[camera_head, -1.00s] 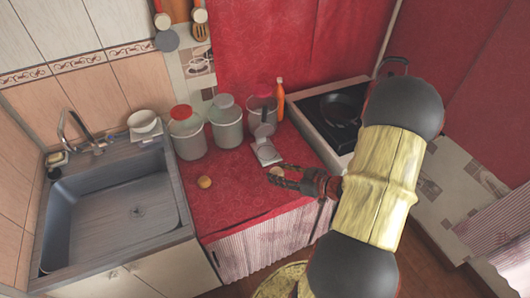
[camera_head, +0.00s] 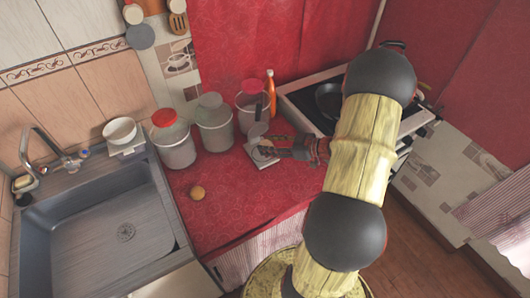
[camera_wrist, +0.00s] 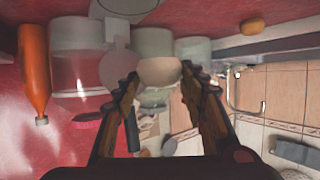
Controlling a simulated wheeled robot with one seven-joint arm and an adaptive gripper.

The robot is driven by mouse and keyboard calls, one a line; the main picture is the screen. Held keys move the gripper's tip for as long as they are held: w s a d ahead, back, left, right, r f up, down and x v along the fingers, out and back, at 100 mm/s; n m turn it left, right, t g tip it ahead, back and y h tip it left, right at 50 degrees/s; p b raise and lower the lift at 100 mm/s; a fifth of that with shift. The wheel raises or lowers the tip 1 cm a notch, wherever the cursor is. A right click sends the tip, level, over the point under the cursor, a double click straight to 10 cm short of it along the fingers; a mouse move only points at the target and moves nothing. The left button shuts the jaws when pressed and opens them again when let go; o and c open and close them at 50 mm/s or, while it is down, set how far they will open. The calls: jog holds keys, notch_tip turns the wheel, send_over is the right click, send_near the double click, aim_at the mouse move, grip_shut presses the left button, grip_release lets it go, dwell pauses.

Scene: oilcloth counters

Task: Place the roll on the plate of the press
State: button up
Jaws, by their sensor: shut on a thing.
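My gripper (camera_wrist: 160,88) is shut on a pale, round roll (camera_wrist: 160,71), which sits between its fingertips in the wrist view. In the head view my gripper (camera_head: 262,150) is over the small grey-white press (camera_head: 257,163) on the red counter. The press's round lid (camera_head: 258,130) stands raised behind the plate. The held roll is mostly hidden by the fingers in the head view, and I cannot tell whether it touches the plate.
Another brown roll (camera_head: 197,193) lies on the red counter (camera_head: 225,215), left of the press. Several lidded jars (camera_head: 214,125) and an orange bottle (camera_head: 270,88) stand behind. The sink (camera_head: 110,230) is at left, the stove with a pan (camera_head: 328,98) at right.

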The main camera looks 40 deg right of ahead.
jog(key=w+d+f+b, duration=0.1)
jog(key=f, duration=0.1)
jog(key=w+f+b, duration=0.1)
jog(key=w+f, duration=0.1)
jog(key=w+d+f, duration=0.1)
jog(key=w+f, duration=0.1)
jog(key=shift+d+f+b, duration=0.15)
jog(key=shift+d+b, duration=0.15)
jog(key=shift+b, duration=0.1)
notch_tip(320, 180, down, 3)
jog(key=shift+f+b, duration=0.1)
jog(key=shift+b, duration=0.9)
jog(key=o, duration=1.1)
